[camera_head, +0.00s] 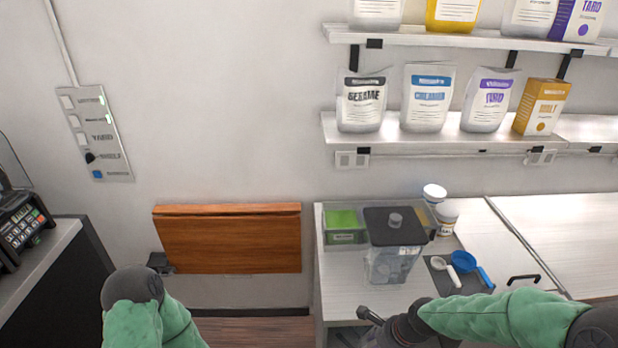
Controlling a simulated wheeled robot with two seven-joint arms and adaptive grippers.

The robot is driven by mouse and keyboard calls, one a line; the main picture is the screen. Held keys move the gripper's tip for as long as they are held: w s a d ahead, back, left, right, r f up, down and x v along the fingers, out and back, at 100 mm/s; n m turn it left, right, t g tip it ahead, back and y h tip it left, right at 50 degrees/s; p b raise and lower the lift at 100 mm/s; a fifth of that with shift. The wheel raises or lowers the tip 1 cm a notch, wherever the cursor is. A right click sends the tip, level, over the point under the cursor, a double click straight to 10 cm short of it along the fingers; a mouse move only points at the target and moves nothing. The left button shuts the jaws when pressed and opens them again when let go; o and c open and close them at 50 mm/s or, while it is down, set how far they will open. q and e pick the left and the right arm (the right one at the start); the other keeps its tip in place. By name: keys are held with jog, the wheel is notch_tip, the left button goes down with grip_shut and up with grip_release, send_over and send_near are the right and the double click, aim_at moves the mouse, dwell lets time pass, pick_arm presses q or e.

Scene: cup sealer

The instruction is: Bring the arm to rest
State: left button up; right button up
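My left arm comes in at the bottom left, with a green sleeve and a dark grey joint. A small dark part beyond it, seemingly my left gripper (160,263), shows in front of the lower left corner of a brown wooden panel on the wall. It looks empty, but its fingers cannot be made out. My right arm reaches in from the lower right across the counter's front. My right gripper (370,322) points left near the counter's front edge, below the clear container. Its fingers are partly hidden by its own dark body, and nothing is visibly held.
The white counter (345,290) bears a dark-lidded clear container (393,258), a green-filled bin (344,226), white tubs (444,216), and white and blue scoops (470,268) on a dark mat. The wooden panel (230,243) hangs left. A payment terminal (22,226) stands far left. Shelves (455,138) hold bags.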

jog(key=s+a+f+n+b, duration=0.2)
jog(key=s+f+n+b, duration=0.1)
jog(key=f, duration=0.7)
jog(key=s+a+f+n+g+b, duration=0.1)
jog(key=s+a+f+n+b, duration=0.1)
jog(key=s+f+n+b, duration=0.2)
jog(key=s+a+f+n+b, duration=0.3)
jog(key=s+f+n, duration=0.3)
jog(key=f, duration=1.2)
jog(key=shift+n+g+b, duration=0.4)
jog(key=shift+n+b, duration=0.05)
jog(key=shift+n, duration=0.65)
jog(key=shift+s, duration=0.1)
